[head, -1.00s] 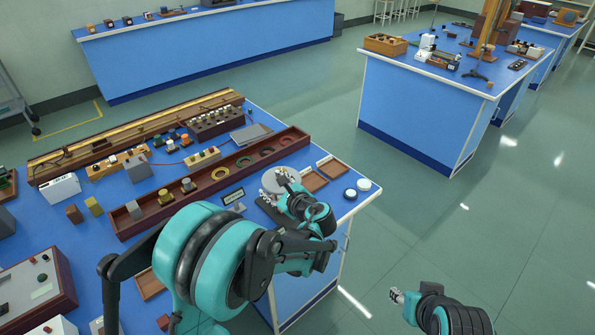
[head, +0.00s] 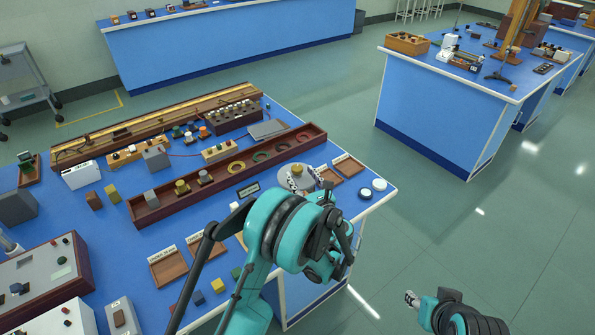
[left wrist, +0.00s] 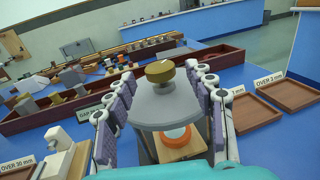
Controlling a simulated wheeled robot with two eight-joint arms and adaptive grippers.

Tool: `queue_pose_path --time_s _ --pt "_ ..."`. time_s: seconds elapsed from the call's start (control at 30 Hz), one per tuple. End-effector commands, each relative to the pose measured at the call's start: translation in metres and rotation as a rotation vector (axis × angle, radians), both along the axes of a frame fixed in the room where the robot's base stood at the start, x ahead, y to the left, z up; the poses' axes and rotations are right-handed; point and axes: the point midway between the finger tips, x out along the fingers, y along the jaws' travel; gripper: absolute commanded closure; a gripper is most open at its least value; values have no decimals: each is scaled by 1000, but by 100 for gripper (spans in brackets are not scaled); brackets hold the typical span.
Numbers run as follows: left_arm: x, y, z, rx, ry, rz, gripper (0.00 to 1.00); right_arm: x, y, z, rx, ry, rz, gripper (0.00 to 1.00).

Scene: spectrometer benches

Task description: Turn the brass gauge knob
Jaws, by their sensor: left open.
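The brass gauge knob (left wrist: 160,71) is a short brass cylinder on top of a round grey disc (left wrist: 165,105). In the head view the knob (head: 298,170) shows beside my left gripper (head: 308,180), at the near right end of the bench. In the left wrist view my left gripper (left wrist: 158,80) is open. Its chain-like fingers with purple pads stand on either side of the knob, with gaps showing between them and it. An orange ring (left wrist: 178,136) sits below the disc's near edge. My right gripper (head: 411,299) hangs over the floor at lower right; its jaws are too small to read.
A long red-brown tray (head: 222,184) with rings and weights lies behind the gauge. Labelled wooden trays (head: 347,166) and white-topped round pieces (head: 379,184) stand to its right. A "GAUGE" label (head: 248,189) is to its left. Open floor lies right of the bench.

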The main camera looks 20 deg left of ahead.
Motion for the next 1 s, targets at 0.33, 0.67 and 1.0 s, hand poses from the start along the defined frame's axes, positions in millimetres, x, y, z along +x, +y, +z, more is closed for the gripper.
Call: queue_pose_path --time_s 0.33,0.67,1.0 --pt "28 23 0 -2 0 1 46 0 0 -8 0 0 0 59" --pt "28 23 0 -2 0 0 69 0 0 -8 0 0 0 59" --pt "28 23 0 -2 -1 7 96 0 0 -8 0 0 0 59"
